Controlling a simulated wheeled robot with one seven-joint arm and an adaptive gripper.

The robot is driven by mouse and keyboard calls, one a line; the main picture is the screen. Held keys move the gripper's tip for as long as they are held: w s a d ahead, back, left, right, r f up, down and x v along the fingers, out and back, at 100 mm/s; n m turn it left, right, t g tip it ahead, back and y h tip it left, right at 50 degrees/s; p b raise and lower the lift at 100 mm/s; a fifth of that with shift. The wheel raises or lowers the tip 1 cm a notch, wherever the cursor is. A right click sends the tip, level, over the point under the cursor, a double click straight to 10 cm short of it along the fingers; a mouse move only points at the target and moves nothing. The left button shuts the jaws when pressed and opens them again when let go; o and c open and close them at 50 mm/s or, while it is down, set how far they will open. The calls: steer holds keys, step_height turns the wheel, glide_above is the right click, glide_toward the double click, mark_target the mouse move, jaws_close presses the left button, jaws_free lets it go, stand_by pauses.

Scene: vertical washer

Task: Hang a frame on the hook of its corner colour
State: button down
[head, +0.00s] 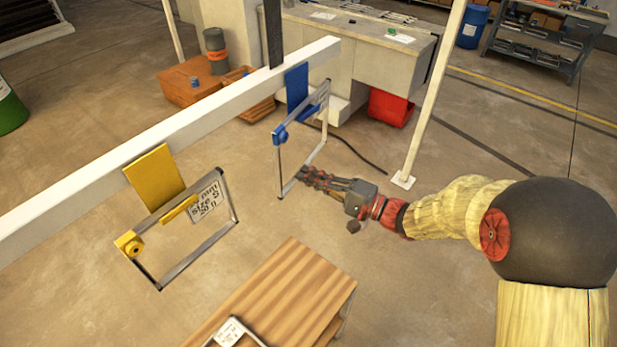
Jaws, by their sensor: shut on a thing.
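A metal frame with a blue corner (280,134) stands upright and tilted just in front of the blue hook plate (297,90) on the white beam. My gripper (304,177) is shut on the lower part of this frame. I cannot tell whether the frame's top bar rests on the blue hook. A second frame with a yellow corner (129,244) hangs tilted at the yellow hook plate (155,178) with its yellow hook; a white label (205,200) shows by it. A third frame (262,343) with a white label lies on the wooden table, partly cut off.
The white beam (90,180) runs diagonally across the left. The wooden table (290,285) stands at the bottom, below my gripper. A thin white post (436,90) rises behind my arm. A grey bench (370,50) and a red bin (390,107) stand behind.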

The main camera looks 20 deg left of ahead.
steer(key=shift+f+b, duration=0.7)
steer(key=shift+b, duration=0.1)
stand_by(0.4)
steer(key=c, duration=1.9)
jaws_free()
steer(key=shift+d, duration=0.15)
steer(key=shift+s+r+b+v, duration=0.1)
steer(key=shift+s+b+v, duration=0.2)
steer(key=shift+v, duration=1.3)
steer(key=shift+s+r+b+v, duration=0.1)
steer(key=shift+s+b+v, duration=0.2)
steer(key=shift+v, duration=1.3)
steer(key=shift+s+b+v, duration=0.2)
steer(key=shift+b+v, duration=0.2)
steer(key=shift+v, duration=1.2)
